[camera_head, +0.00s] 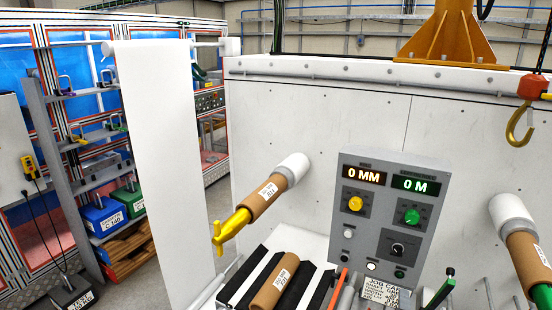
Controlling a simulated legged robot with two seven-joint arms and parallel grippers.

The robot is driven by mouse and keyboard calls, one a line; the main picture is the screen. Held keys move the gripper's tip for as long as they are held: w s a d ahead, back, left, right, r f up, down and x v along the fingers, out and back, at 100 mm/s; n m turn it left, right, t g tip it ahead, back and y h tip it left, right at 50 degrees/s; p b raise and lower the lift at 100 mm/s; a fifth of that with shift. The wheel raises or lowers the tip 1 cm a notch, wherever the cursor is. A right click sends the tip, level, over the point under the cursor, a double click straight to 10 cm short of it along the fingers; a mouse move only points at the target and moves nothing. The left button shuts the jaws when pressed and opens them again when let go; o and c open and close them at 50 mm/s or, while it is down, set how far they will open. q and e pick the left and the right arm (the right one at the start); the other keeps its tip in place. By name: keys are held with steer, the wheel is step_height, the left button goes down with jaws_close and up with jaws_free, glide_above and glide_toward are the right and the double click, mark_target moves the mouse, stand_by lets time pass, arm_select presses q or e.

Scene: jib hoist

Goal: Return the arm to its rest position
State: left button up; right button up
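Neither of my grippers shows in the camera_head view. An orange jib post (452,38) stands on a flared base on top of the white machine; its upper part is cut off by the top edge, and no jib arm is visible. At the upper right an orange hook block (533,86) hangs with a brass-coloured hook (520,127) below it. The hook is empty and hangs in front of the white panel. A black cable (545,45) runs up from the block out of view.
Two cardboard cores (268,195) (527,255) sit on spindles jutting from the white panel (330,110); the left one has a yellow handle (230,230). A control box (395,215) reads 0 MM and 0 M. Another core (273,284) lies below. A white web (160,170) hangs left.

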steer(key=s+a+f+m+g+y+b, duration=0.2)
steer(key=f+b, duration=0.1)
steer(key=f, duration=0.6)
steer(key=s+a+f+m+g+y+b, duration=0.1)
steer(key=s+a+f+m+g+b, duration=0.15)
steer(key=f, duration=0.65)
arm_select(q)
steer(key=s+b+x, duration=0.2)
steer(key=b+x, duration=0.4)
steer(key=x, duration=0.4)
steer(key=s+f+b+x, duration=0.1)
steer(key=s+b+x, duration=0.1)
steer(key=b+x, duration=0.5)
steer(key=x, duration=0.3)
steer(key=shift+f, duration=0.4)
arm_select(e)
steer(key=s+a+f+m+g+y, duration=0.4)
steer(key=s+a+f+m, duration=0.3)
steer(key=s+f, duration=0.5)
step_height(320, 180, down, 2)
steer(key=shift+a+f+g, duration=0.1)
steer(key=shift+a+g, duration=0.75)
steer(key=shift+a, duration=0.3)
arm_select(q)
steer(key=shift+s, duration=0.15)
